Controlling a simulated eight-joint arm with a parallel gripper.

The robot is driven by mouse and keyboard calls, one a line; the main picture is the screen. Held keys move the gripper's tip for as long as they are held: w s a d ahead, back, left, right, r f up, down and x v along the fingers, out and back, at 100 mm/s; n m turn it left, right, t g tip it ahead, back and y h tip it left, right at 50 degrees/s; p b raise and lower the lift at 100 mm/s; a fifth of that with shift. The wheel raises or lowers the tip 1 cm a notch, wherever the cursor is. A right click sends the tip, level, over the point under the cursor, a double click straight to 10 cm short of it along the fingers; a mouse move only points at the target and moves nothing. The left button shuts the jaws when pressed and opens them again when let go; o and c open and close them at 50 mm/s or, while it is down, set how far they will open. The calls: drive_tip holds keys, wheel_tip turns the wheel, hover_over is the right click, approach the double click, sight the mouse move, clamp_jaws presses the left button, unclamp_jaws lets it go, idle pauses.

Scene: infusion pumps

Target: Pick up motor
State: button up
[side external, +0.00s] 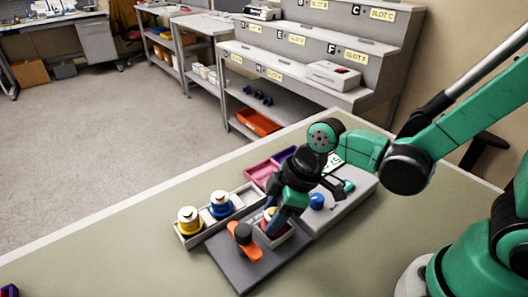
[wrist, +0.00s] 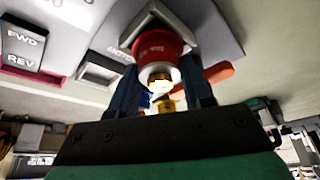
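The red motor (wrist: 165,42), with a white collar and a gold tip, sits in a light square holder in the wrist view. My gripper (wrist: 161,72) has its fingers apart, one on each side of the motor; I cannot tell whether they touch it. In the side view my gripper (side external: 272,226) points down over the small light tray (side external: 287,238) and hides most of the motor.
An orange part (side external: 245,247) with a black knob lies on the dark base just left of my gripper. A grey panel with a blue knob (side external: 317,201) is at the right. Pink and purple bins (side external: 262,173) stand behind.

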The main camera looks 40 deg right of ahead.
clamp_jaws()
drive_tip(key=shift+r, duration=0.15)
